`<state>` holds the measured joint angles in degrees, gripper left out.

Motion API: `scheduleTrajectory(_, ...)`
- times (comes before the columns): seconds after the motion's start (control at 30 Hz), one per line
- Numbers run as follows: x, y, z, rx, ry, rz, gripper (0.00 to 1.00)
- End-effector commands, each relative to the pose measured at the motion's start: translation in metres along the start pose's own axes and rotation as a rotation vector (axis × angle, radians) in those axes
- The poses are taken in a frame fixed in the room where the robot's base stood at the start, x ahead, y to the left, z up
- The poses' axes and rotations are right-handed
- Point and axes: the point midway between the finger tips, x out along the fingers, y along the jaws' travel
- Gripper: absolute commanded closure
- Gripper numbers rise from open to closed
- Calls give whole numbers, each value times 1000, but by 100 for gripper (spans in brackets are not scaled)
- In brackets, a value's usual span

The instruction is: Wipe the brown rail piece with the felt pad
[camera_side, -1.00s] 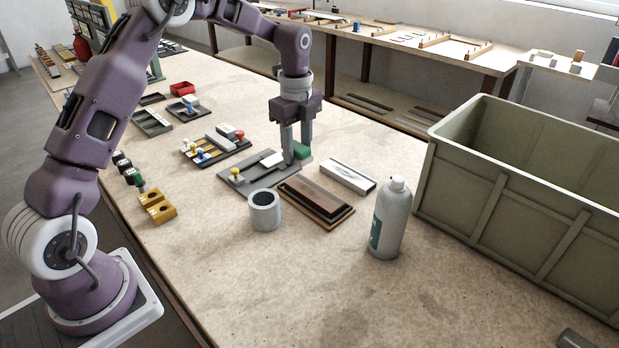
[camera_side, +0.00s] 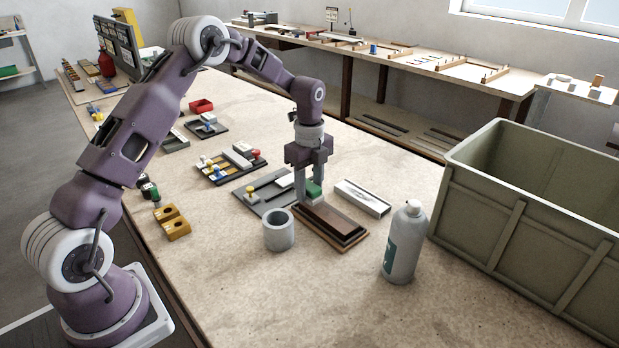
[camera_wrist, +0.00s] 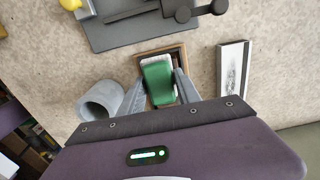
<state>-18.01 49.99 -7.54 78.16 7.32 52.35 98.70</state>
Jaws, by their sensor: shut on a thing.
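My gripper (camera_side: 309,194) is shut on the green felt pad (camera_side: 315,188), which has a whitish end in the wrist view (camera_wrist: 158,84). The fingers stand on either side of the pad. A long brown block (camera_side: 328,219), which looks like the rail piece, lies in a low wood-edged holder (camera_side: 343,250). My gripper and the pad are over its far end. I cannot tell whether the pad touches it. In the wrist view the pad and fingers hide most of the block, with the holder's rim (camera_wrist: 162,50) showing.
A grey cup (camera_side: 279,231) stands close left of the holder. A grey clamp fixture (camera_side: 263,203) lies behind. A large green crate (camera_side: 520,220) closes the right side.

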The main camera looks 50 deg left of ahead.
Motion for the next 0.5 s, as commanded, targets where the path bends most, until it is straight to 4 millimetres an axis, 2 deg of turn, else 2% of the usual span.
scheduleTrajectory(0.1,18,1,-1,1,1,3,93)
scheduleTrajectory(0.13,15,0,-5,2,0,-1,93)
scheduleTrajectory(0.17,16,0,-8,2,0,-1,99)
scheduleTrajectory(0.5,17,0,-38,2,0,1,99)
